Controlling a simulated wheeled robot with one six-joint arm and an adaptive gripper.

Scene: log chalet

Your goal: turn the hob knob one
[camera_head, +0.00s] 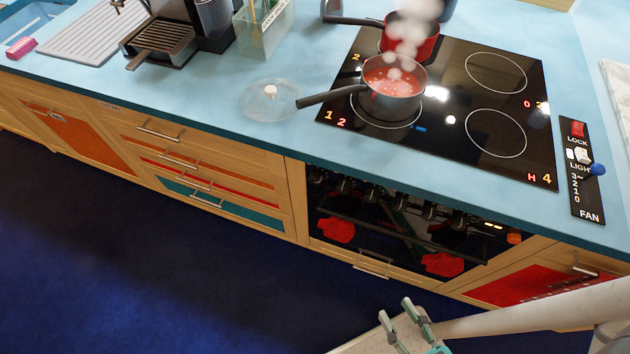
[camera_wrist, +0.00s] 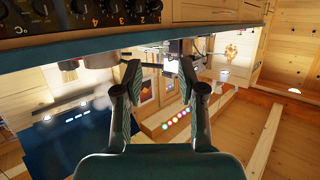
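A row of dark round knobs (camera_head: 400,201) runs along the oven front below the black hob (camera_head: 455,70). My gripper (camera_head: 396,311) is low in front of the cabinets, at the bottom of the head view. In the wrist view my gripper (camera_wrist: 160,72) has its fingers apart with nothing held, clear of the knobs.
A steaming grey pan (camera_head: 394,100) with red contents stands front left on the hob, its handle pointing left. A red pot (camera_head: 410,43) steams behind it. A glass lid (camera_head: 267,101) lies left. A fan panel (camera_head: 583,185) is at right. The blue floor is clear.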

